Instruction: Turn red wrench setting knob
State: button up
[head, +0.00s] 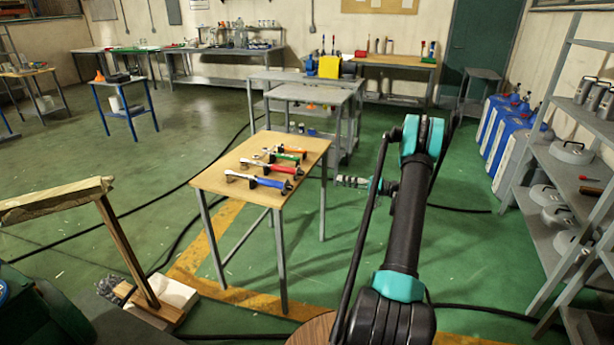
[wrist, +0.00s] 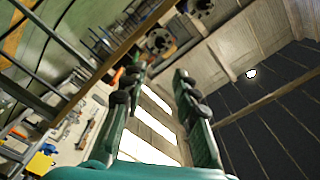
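The red wrench (head: 272,168) lies on a small wooden-topped table (head: 238,147), between a blue-handled wrench (head: 270,184) and a green-handled one (head: 287,156). An orange-handled wrench (head: 292,149) lies farthest back. The red wrench's setting knob is too small to make out. My gripper (head: 343,181) is off the table's right edge, apart from the wrenches, pointing left toward the table. In the wrist view its two teal fingers (wrist: 157,80) stand apart with nothing between them. The red wrench cannot be told for sure in the wrist view.
A grey cart (head: 310,95) stands behind the table. Metal shelving (head: 545,215) with several pots stands at right, near blue containers (head: 500,125). A wooden post with a padded top (head: 55,200) stands at front left.

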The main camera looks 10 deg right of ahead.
aim_at(301, 173)
jog(key=x, duration=1.6)
jog(key=shift+a, duration=0.25)
jog(key=shift+w, duration=0.1)
jog(key=shift+c, duration=0.3)
grip_shut()
